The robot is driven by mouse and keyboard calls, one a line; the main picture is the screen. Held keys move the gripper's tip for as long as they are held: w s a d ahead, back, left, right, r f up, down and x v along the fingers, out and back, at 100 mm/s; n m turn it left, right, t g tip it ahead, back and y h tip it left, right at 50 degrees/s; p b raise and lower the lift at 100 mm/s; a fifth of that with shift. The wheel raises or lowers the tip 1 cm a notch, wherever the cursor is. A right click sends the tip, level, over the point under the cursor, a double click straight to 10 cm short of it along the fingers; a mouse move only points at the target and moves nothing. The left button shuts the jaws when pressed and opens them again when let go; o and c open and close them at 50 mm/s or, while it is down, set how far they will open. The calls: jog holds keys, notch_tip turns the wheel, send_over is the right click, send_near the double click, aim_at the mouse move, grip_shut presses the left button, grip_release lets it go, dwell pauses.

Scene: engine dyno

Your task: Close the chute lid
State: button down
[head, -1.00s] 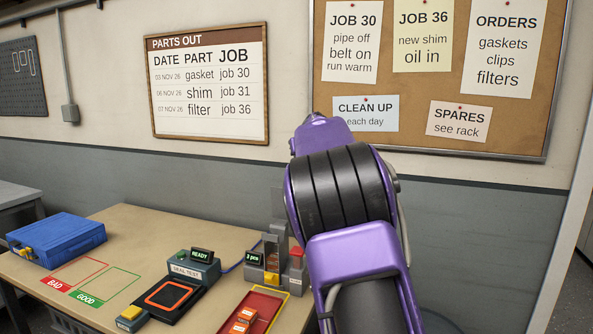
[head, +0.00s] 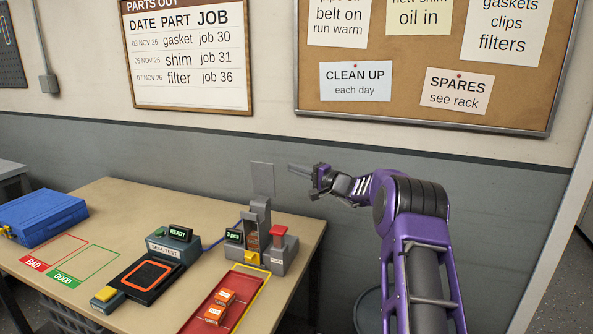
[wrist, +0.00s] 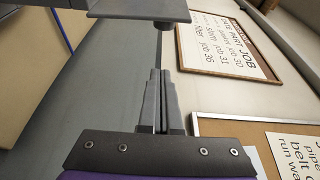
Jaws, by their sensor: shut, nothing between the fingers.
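The chute (head: 257,222) is a narrow grey tower on the bench, with orange pieces showing inside its front. Its lid (head: 263,179) is a thin grey plate standing upright and open above the chute top. My gripper (head: 291,169) is shut and empty, just right of the lid, with its fingers pointing left. A small gap seems to lie between fingertips and lid in the head view. In the wrist view, the shut fingers (wrist: 157,75) point up the picture toward a grey plate (wrist: 138,9), which looks like the lid; contact there cannot be told.
A grey block with a red top (head: 279,236) stands right of the chute. The seal tester (head: 173,247), black pad (head: 148,274) and blue case (head: 40,219) are further left. The wall is behind.

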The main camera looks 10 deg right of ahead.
aim_at(265, 177)
jog(key=w+a+p, duration=0.1)
jog(key=w+a, duration=0.1)
jog(key=a, duration=0.4)
jog(key=shift+w, duration=0.15)
dwell(0.6)
jog(key=shift+a+f+b, duration=0.1)
jog(key=shift+f+b, duration=0.1)
jog(key=shift+b, duration=0.2)
